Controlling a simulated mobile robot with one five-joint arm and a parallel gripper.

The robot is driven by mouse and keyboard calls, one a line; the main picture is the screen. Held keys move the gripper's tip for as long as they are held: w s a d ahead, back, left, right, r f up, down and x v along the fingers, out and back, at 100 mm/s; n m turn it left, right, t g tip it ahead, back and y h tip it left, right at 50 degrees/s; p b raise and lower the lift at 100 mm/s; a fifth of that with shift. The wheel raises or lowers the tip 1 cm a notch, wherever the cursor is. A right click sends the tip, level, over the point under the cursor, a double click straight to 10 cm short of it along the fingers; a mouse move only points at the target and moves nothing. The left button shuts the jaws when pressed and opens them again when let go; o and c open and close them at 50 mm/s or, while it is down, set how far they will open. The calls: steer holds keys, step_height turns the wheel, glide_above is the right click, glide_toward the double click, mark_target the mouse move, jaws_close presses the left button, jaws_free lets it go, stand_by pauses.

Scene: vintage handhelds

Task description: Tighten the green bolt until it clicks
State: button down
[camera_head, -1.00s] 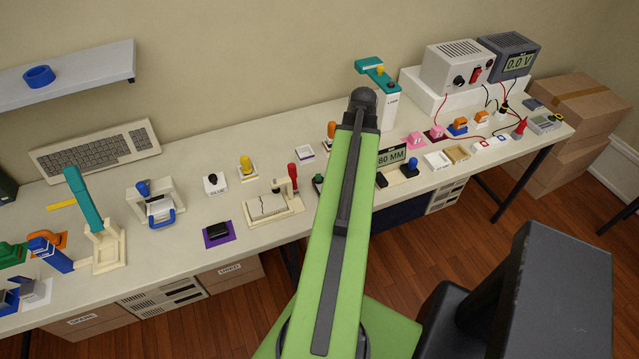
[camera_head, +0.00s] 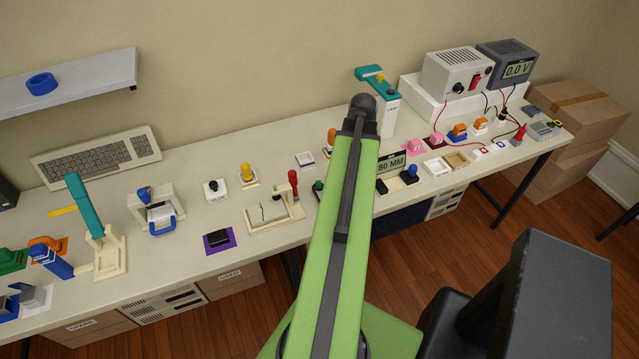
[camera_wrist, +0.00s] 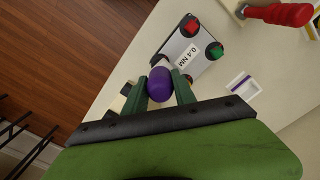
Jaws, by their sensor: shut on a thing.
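In the wrist view my gripper (camera_wrist: 160,90) has its green fingers shut on a purple, round-topped thing (camera_wrist: 160,84). A pale board with dark edges (camera_wrist: 179,48), labelled "0.4 NM", lies just beyond the fingers. The green bolt (camera_wrist: 214,51) stands at the board's right corner, apart from the fingers. A red bolt (camera_wrist: 192,27) stands at its upper corner. In the head view my arm hides the gripper and most of the board; a small green top (camera_head: 318,186) shows beside the arm. The lower end of the purple thing is hidden.
A red-handled fixture (camera_head: 272,213) stands left of the arm; its red handle (camera_wrist: 280,13) shows in the wrist view. A small white and purple pad (camera_wrist: 243,84) lies right of the board. An "80 MM" display (camera_head: 391,163) stands right of the arm.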

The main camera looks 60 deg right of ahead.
steer(key=shift+r+p, duration=2.1)
steer(key=shift+r, duration=0.25)
steer(key=shift+f, duration=0.1)
steer(key=w+a+f+m+b, duration=0.1)
steer(key=w+a+f+b, duration=0.1)
steer(key=w, duration=0.9)
steer(key=shift+w+a+m, duration=0.25)
steer(key=shift+a+m, duration=0.05)
steer(key=shift+a, duration=0.2)
steer(key=shift+f+b, duration=0.85)
steer(key=shift+b, duration=0.1)
steer(key=shift+f+b, duration=0.5)
